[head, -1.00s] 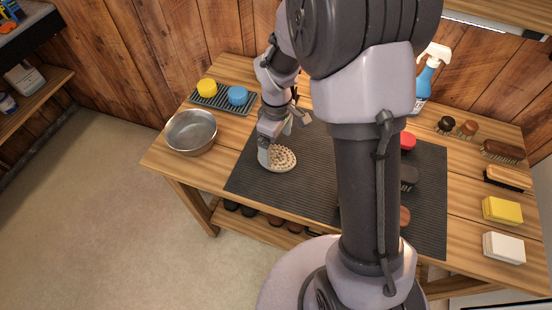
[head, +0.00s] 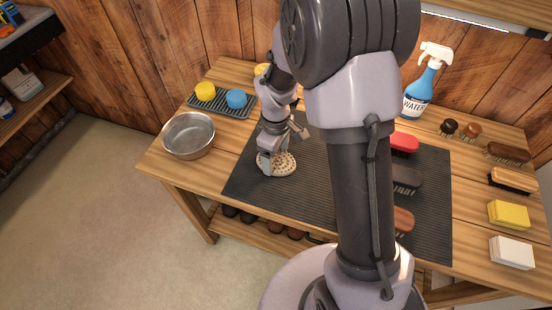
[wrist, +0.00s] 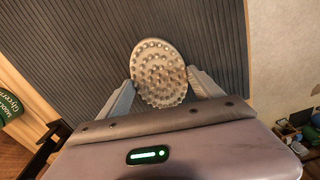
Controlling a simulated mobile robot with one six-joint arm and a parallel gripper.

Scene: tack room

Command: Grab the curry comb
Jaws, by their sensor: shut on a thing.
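The curry comb (head: 283,164) is a pale oval with rows of small round nubs. It is at the left part of the dark ribbed mat (head: 243,185) on the wooden bench. My gripper (head: 268,164) is at the comb, with its fingers around it. In the wrist view the comb (wrist: 159,74) sits between the two fingers of my gripper (wrist: 160,88), nubs facing the camera, and the fingers are shut on its sides. I cannot tell whether the comb touches the mat.
A metal bowl (head: 189,136) stands at the bench's left end, near a tray (head: 222,108) with a yellow sponge (head: 205,91) and a blue sponge (head: 236,98). Several brushes, a spray bottle (head: 417,92), a yellow block (head: 508,214) and a white block (head: 512,252) are on the right.

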